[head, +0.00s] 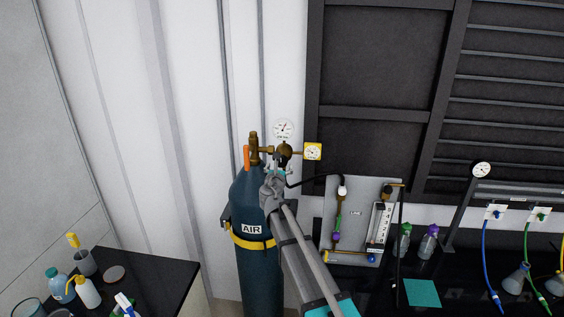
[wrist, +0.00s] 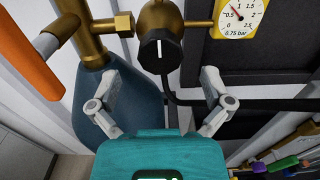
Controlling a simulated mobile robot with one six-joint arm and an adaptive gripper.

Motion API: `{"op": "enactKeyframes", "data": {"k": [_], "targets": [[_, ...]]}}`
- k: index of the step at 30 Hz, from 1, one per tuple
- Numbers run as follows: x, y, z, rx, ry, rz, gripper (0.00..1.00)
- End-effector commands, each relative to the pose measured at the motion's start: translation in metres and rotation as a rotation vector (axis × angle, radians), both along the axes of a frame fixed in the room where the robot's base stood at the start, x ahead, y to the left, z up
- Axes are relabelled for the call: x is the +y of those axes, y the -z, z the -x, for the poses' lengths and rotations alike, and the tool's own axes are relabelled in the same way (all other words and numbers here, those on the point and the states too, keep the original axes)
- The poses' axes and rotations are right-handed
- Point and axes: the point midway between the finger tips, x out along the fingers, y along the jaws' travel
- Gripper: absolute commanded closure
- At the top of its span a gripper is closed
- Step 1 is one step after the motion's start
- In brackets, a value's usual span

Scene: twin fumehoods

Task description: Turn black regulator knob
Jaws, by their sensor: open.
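The black regulator knob (wrist: 160,50) shows in the wrist view at the upper middle, below the round brass regulator body (wrist: 160,14). A white line on its face stands about upright. My gripper (wrist: 161,82) is open, with one finger to the lower left of the knob and one to the lower right. The fingers appear apart from the knob, with nothing between them. In the head view my gripper (head: 277,178) is at the regulator on top of the blue AIR cylinder (head: 247,202), and it partly hides the knob (head: 284,160).
A yellow-rimmed gauge (head: 313,151) is right of the regulator and a white gauge (head: 283,129) above it. An orange valve handle (wrist: 30,50) is at the left in the wrist view. A black hose (wrist: 240,104) runs right. A flowmeter panel (head: 358,220) stands to the right.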

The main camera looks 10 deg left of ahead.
Motion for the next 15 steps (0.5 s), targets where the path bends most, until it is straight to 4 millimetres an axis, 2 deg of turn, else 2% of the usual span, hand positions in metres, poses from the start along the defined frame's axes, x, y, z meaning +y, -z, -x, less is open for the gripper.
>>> {"op": "enactKeyframes", "data": {"k": [1, 6, 15], "targets": [[0.001, 0.0, -0.011, 0.0, 0.0, 0.0, 0.01], [0.0, 0.0, -0.031, 0.0, 0.0, 0.0, 0.01], [-0.002, 0.0, -0.046, 0.0, 0.0, 0.0, 0.01]]}}
